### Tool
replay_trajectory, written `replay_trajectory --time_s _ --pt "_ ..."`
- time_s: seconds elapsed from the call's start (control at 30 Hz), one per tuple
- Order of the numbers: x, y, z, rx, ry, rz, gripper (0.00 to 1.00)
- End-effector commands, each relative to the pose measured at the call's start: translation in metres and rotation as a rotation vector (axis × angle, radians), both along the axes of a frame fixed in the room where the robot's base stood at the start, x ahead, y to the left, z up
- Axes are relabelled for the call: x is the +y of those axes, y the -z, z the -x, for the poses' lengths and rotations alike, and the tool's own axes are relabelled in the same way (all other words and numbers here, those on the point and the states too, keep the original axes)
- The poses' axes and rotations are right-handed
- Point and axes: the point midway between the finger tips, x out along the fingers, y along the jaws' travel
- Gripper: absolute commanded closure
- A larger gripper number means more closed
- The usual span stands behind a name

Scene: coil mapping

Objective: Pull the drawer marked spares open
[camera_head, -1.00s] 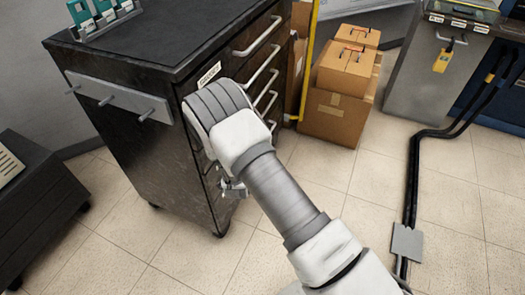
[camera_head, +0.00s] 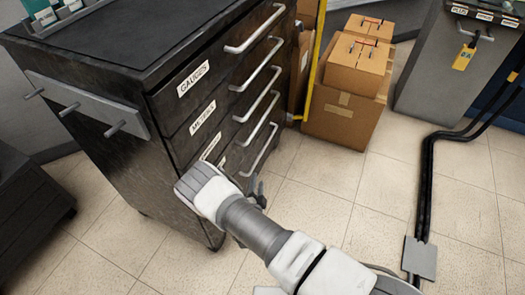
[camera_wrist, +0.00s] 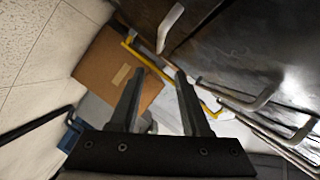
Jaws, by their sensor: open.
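The dark drawer cabinet (camera_head: 165,110) stands at the left in the head view, its drawers shut. Its top labels read GAUGES (camera_head: 193,79) and METERS (camera_head: 202,118). A third label (camera_head: 211,146) is too oblique to read and a fourth is partly behind my arm, so I cannot tell which drawer is marked spares. Several bar handles (camera_head: 262,65) run down the drawer fronts. My gripper (camera_head: 257,190) is low in front of the cabinet, mostly hidden by my wrist. In the wrist view my gripper (camera_wrist: 159,73) is open and empty, with handles (camera_wrist: 245,100) to its right and one (camera_wrist: 170,28) beyond its fingertips.
Stacked cardboard boxes (camera_head: 345,105) stand behind the cabinet, with a yellow post (camera_head: 313,65) beside them. A grey cabinet (camera_head: 440,75) is at the back right. Black cables (camera_head: 425,180) run along the floor at right. The tiled floor between is clear.

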Motion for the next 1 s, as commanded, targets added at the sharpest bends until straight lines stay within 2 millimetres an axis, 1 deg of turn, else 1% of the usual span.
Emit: replay_trajectory --time_s 0.17,0.5,0.7,0.8,0.9,1.0 --pt "-0.001 0.007 -0.022 -0.002 0.002 -0.001 0.53" --pt "-0.002 0.025 -0.094 -0.001 0.002 -0.001 0.53" --pt "-0.003 0.033 -0.133 -0.001 0.002 0.000 0.53" --pt "-0.002 0.035 -0.149 -0.001 0.001 -0.001 0.53" --pt "-0.003 0.036 -0.159 -0.001 0.001 -0.001 0.53" --pt "-0.003 0.037 -0.165 0.000 0.001 0.000 0.53"
